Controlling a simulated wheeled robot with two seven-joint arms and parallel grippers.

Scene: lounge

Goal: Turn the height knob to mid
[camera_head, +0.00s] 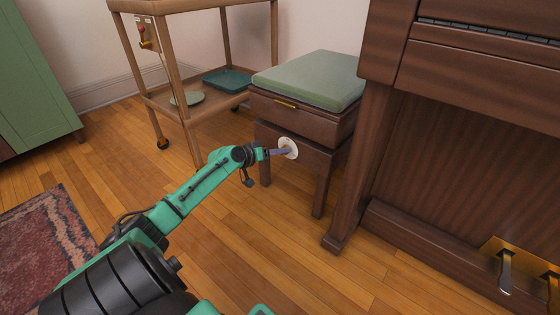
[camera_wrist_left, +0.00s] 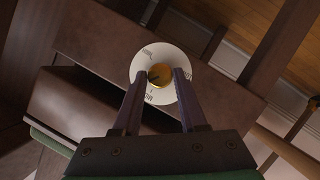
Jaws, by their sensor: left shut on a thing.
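The height knob (camera_wrist_left: 160,74) is a small brass knob at the centre of a round white dial (camera_wrist_left: 144,56) with dark lettering. The dial (camera_head: 288,147) is on the side of the dark wooden piano stool (camera_head: 325,165), below its green cushion. My left gripper (camera_head: 280,151) reaches it from the left in the head view. In the left wrist view its two fingers (camera_wrist_left: 158,82) are shut on the knob, one on each side. My right gripper is not in view.
The piano (camera_head: 470,140) stands close to the right of the stool, with brass pedals (camera_head: 506,272) low down. A wooden trolley (camera_head: 215,103) with a teal tray (camera_head: 228,80) stands behind left. The wood floor (camera_head: 250,240) in front is clear.

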